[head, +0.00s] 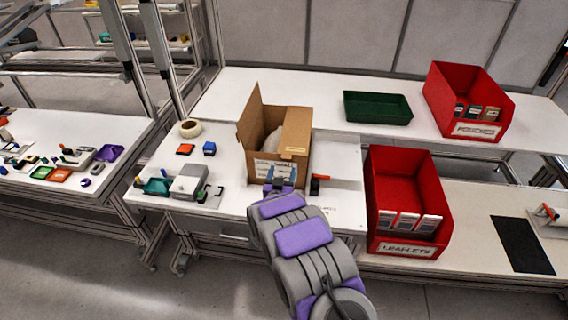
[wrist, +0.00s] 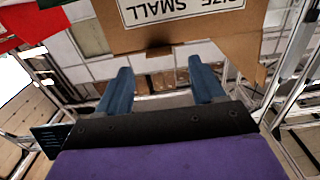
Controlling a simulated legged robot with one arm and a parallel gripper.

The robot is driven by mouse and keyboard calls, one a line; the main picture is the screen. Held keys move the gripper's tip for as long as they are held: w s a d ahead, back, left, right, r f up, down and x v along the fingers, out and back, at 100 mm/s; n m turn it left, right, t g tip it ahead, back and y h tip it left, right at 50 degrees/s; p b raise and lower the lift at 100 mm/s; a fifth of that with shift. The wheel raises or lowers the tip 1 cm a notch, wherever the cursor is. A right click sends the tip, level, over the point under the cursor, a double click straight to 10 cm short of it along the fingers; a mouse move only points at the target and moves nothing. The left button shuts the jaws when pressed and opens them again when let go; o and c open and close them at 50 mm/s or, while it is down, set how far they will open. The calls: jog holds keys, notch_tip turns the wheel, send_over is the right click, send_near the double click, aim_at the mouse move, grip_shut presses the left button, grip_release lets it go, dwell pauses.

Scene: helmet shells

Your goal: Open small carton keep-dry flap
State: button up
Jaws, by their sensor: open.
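A small brown carton (head: 289,137) stands on the white table in the head view. Its left flap stands up and out, and something pale shows inside. A white label is on its near side. In the wrist view a brown cardboard panel (wrist: 205,38) with a label reading "SIZE SMALL" hangs at the top, upside down. My gripper (head: 281,177) is at the carton's near side in the head view. In the wrist view my gripper (wrist: 160,85) has its two blue fingers apart with nothing held between them, close to the panel's edge. I cannot tell whether they touch it.
A red leaflets bin (head: 377,215) stands right of the carton. A red pouches bin (head: 438,92) and a green tray (head: 378,107) are on the back table. A tape roll (head: 190,129), small blocks and a grey device (head: 188,181) lie left of the carton.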

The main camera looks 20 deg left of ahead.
jog(key=shift+b+x, duration=0.3)
jog(key=shift+x, duration=2.6)
grip_shut()
